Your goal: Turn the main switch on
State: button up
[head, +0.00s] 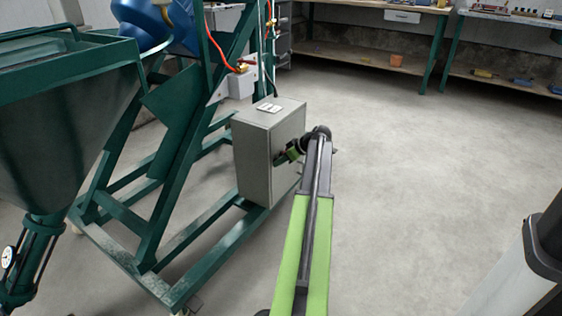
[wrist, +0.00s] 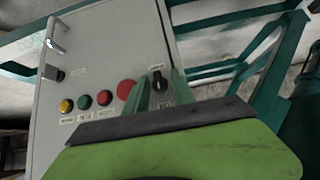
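The grey control box (head: 268,150) stands on the green machine frame; in the head view its switch face is turned mostly out of sight. In the wrist view the box's panel (wrist: 110,50) fills the left and middle. A black rotary switch (wrist: 157,79) sits toward the panel's right side, its knob roughly in line with the panel's long edge. My gripper (wrist: 162,88) is open, its two green fingers apart, with the switch showing between their tips. I cannot tell whether the fingers touch it. In the head view my gripper (head: 283,158) is close to the box face.
Beside the switch are a large red button (wrist: 127,89), a smaller red button (wrist: 104,97), a green button (wrist: 84,102) and a yellow button (wrist: 66,106). Green frame bars (wrist: 225,68) run right of the box. Open concrete floor (head: 420,170) lies to the right.

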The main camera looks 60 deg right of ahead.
jog(key=shift+d+r, duration=0.1)
jog(key=p+v, duration=1.2)
jog(key=v, duration=0.5)
jog(key=shift+s, duration=0.2)
jog(key=shift+w+r, duration=0.1)
